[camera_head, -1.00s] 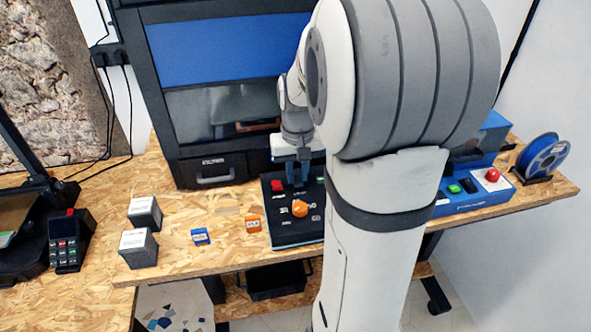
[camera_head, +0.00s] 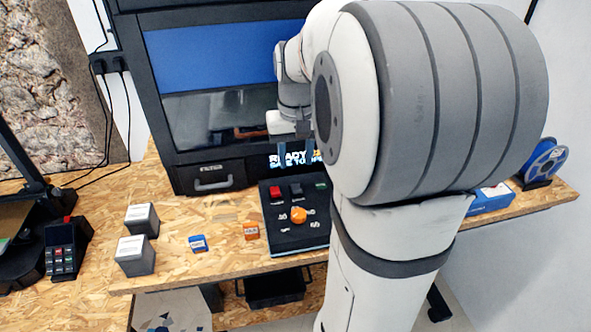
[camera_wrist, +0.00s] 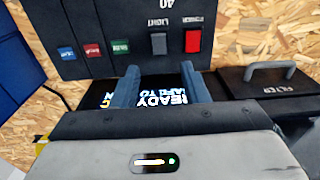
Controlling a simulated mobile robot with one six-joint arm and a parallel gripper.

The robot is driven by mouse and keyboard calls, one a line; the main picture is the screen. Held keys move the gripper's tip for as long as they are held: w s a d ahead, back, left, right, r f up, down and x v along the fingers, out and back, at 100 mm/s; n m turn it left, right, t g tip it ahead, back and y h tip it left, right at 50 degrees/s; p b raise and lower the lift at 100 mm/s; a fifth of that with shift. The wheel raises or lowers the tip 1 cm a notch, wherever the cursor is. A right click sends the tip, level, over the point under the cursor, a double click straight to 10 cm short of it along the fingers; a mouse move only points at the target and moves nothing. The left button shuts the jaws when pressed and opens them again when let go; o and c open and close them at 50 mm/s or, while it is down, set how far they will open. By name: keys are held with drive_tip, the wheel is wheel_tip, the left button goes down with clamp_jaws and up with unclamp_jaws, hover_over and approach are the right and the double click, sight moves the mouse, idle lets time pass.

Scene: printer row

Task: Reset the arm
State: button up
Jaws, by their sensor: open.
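My gripper (camera_wrist: 161,88) is open and empty in the wrist view, its two blue-grey fingers apart. In the head view my gripper (camera_head: 296,133) hangs in front of the large printer, partly covered by my arm. It is above and behind the black control panel (camera_head: 287,243). The panel carries a red switch (camera_head: 276,192), a dark switch and an orange knob (camera_head: 298,214). In the wrist view the red POWER switch (camera_wrist: 193,41) and grey LIGHT switch (camera_wrist: 159,44) lie beyond the fingertips. A lit display (camera_wrist: 160,100) reading "READY" shows between the fingers.
The large printer (camera_head: 160,100) stands behind, with a FILTER drawer (camera_head: 213,176). Grey boxes (camera_head: 134,256), a blue block (camera_head: 198,243) and an orange block (camera_head: 251,231) sit left of the panel. A card terminal (camera_head: 62,250) is far left. A blue spool (camera_head: 545,158) stands at right.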

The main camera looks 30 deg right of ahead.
drive_tip(key=shift+r, duration=0.5)
drive_tip(key=s+a+n+t, duration=0.1)
drive_tip(key=s+a, duration=0.6)
drive_tip(key=a, duration=0.1)
drive_tip(key=shift+f+n, duration=0.4)
drive_tip(key=shift+n+t, duration=0.7)
drive_tip(key=shift+t, duration=0.2)
drive_tip(key=s+a+f, duration=0.1)
drive_tip(key=s, duration=0.1)
drive_tip(key=s+a+f, duration=0.1)
drive_tip(key=s+a, duration=0.1)
drive_tip(key=s+a+f, duration=0.1)
drive_tip(key=s, duration=0.1)
drive_tip(key=shift+a, duration=0.25)
drive_tip(key=shift+c, duration=0.3)
drive_tip(key=shift+s+a, duration=0.1)
drive_tip(key=shift+s, duration=0.15)
drive_tip(key=shift+c, duration=0.2)
drive_tip(key=shift+f, duration=0.1)
